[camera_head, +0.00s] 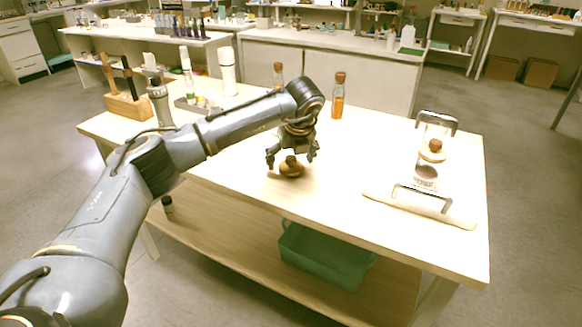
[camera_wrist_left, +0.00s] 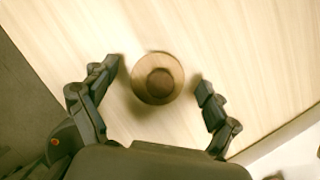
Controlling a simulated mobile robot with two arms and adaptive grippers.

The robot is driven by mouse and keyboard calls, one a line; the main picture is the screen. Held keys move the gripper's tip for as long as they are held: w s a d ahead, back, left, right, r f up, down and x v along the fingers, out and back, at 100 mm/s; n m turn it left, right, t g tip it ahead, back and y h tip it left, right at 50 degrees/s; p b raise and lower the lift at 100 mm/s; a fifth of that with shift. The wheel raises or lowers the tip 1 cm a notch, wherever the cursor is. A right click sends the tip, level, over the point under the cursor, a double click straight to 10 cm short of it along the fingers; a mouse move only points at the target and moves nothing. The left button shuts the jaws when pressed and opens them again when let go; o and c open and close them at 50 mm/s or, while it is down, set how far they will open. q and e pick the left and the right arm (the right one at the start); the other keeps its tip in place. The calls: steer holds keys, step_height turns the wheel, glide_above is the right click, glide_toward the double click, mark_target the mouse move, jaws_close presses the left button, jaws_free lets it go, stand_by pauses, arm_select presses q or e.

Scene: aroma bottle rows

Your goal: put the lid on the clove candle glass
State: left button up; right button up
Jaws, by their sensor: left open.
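A round wooden lid with a darker brown knob (camera_head: 291,169) lies on the light wooden table. It also shows in the left wrist view (camera_wrist_left: 157,78), between the fingers. My left gripper (camera_head: 292,156) is open just above the lid, one finger on each side and apart from it. On a pale board with metal handles (camera_head: 378,194) at the table's right stands a small glass with dark reddish contents (camera_head: 425,178). I cannot read any label, so I cannot tell which glass is clove. My right gripper is out of view.
Amber bottles with brown stoppers (camera_head: 338,97) stand at the table's back edge. A wooden rack (camera_head: 129,109) and white bottles (camera_head: 228,72) are at the back left. A green bin (camera_head: 322,258) sits on the lower shelf. The table between lid and board is clear.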

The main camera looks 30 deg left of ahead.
mark_target(291, 158)
arm_select(q)
steer(key=c, duration=1.1)
steer(key=shift+o, duration=0.2)
step_height(291, 158, up, 10)
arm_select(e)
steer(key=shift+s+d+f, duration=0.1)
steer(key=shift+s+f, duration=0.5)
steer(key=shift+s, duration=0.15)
